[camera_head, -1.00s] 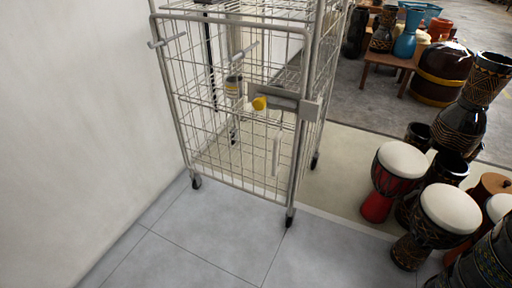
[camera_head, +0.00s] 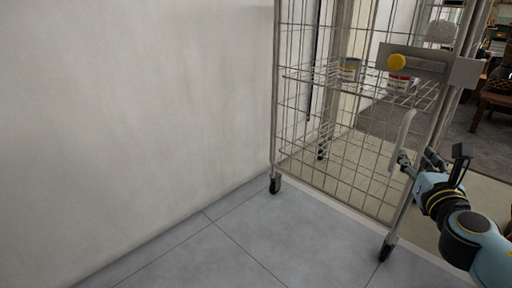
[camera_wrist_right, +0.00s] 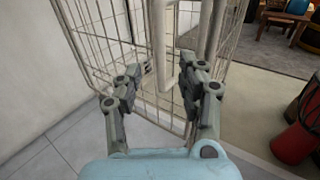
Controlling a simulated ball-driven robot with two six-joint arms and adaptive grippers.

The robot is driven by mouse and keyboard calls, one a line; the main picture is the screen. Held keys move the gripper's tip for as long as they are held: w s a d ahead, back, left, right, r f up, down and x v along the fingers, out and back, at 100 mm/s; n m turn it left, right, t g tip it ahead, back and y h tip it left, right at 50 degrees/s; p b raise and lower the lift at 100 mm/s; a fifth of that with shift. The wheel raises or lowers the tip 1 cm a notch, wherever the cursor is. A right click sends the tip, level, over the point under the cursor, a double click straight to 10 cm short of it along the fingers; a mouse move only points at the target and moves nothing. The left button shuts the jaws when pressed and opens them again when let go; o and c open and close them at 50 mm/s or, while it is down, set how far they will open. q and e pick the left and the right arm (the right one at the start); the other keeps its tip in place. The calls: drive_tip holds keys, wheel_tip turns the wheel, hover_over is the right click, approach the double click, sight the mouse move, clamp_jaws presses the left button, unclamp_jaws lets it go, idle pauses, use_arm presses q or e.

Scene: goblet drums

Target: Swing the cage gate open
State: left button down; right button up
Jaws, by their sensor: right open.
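The cage gate (camera_head: 345,180) is a tall wire-mesh front panel, and it appears closed against the right post. A yellow knob (camera_head: 396,62) sits on a grey latch plate (camera_head: 428,66) at the gate's right side. Below it is a pale upright handle (camera_head: 404,130). My right gripper (camera_head: 415,162) is open beside the handle's lower end. In the right wrist view, the handle (camera_wrist_right: 162,45) stands just ahead of the open fingers (camera_wrist_right: 162,88), roughly between them. I cannot tell whether they touch it. My left gripper is out of view.
A plain wall (camera_head: 140,110) rises left of the cage. Grey floor tiles (camera_head: 225,245) in front are clear. Cans (camera_head: 350,70) stand inside on a wire shelf. A red drum (camera_wrist_right: 296,140) stands on the right in the right wrist view.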

sight(402, 139)
drive_tip(key=b+x, duration=0.1)
drive_tip(key=x, duration=0.8)
drive_tip(key=shift+w, duration=0.3)
drive_tip(key=shift+w+d, duration=0.2)
drive_tip(key=shift+w, duration=0.35)
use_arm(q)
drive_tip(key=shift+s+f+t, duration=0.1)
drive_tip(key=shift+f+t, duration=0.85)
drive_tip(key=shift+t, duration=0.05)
use_arm(e)
clamp_jaws()
